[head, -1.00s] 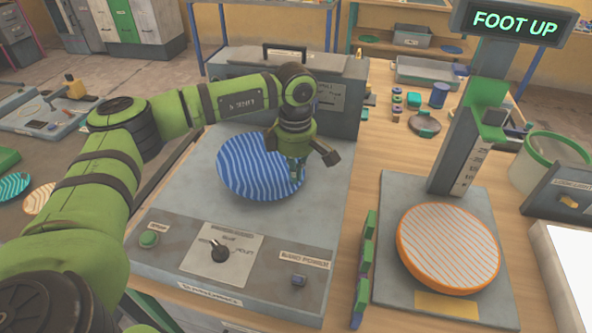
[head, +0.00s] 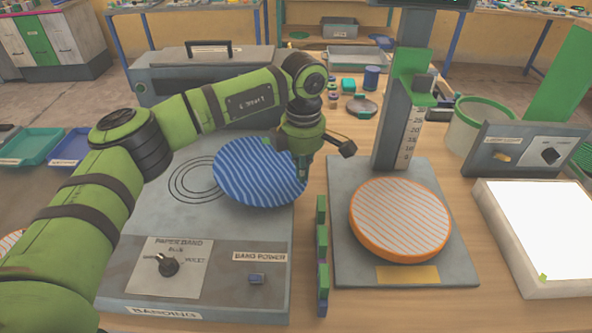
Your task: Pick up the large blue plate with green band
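The large blue plate (head: 255,172) has pale diagonal stripes; I cannot make out a green band on it. It is tilted and off-centre to the right of the ring marks (head: 195,180) on the grey banding machine (head: 150,215). It appears raised above the bed. My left gripper (head: 302,168) points down at the plate's right edge and looks shut on its rim. The fingertips are partly hidden. My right gripper is not in view.
A scale (head: 345,258) right of the machine holds an orange-rimmed striped plate (head: 400,217). Several small green and blue blocks (head: 322,250) stand between them. A light panel (head: 540,230) and a green-rimmed bin (head: 470,125) are at the right.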

